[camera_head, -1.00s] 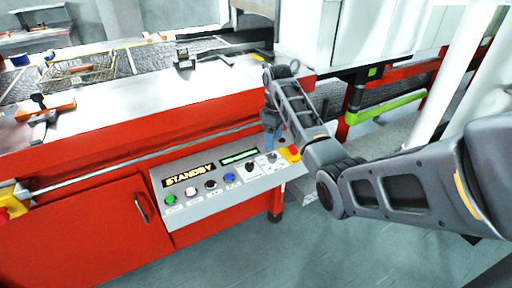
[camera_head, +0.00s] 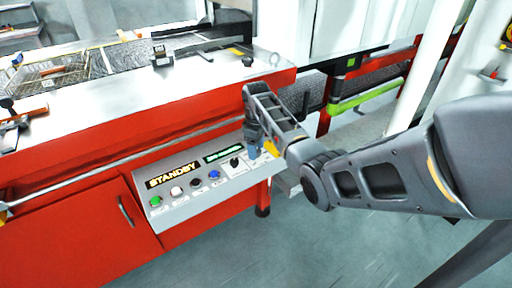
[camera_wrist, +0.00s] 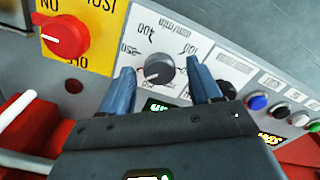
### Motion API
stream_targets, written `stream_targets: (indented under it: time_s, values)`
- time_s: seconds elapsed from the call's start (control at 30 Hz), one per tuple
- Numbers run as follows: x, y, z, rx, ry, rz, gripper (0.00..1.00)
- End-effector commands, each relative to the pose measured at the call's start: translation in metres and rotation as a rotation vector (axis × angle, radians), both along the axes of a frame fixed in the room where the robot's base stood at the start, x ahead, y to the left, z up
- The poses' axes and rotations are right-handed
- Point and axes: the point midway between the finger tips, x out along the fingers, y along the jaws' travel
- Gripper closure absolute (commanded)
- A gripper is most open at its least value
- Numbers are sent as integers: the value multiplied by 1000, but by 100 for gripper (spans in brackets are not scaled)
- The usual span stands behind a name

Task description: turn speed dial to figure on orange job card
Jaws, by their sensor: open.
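The speed dial (camera_wrist: 158,68) is a grey-black knob on a white plate in the wrist view, with upside-down figures 400, 250 and 100 and "mm/min" around it. A light mark on the knob lies toward its lower left; the exact setting is hard to read. My gripper (camera_wrist: 158,74) is open, one blue finger on each side of the dial; I cannot tell whether they touch it. In the head view my gripper (camera_head: 253,152) points down at the right end of the sloped control panel (camera_head: 190,208) and hides the dial. I cannot make out the orange job card.
A red rotary switch (camera_wrist: 64,36) on a yellow plate sits left of the dial in the wrist view. A black knob (camera_head: 235,162), coloured buttons, a STANDBY display (camera_head: 173,175) and a green-lettered display (camera_head: 224,152) share the panel. Floor is clear in front.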

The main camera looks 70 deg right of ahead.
Motion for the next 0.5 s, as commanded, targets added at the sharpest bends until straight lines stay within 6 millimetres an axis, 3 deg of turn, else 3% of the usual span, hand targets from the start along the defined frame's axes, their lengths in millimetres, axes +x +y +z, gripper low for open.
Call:
stream_targets:
  time_s: [0.07, 0.5]
  values:
    - [0, 0, 0, 0, 0, 0, 40]
    - [0, 0, 0, 0, 0, 0, 82]
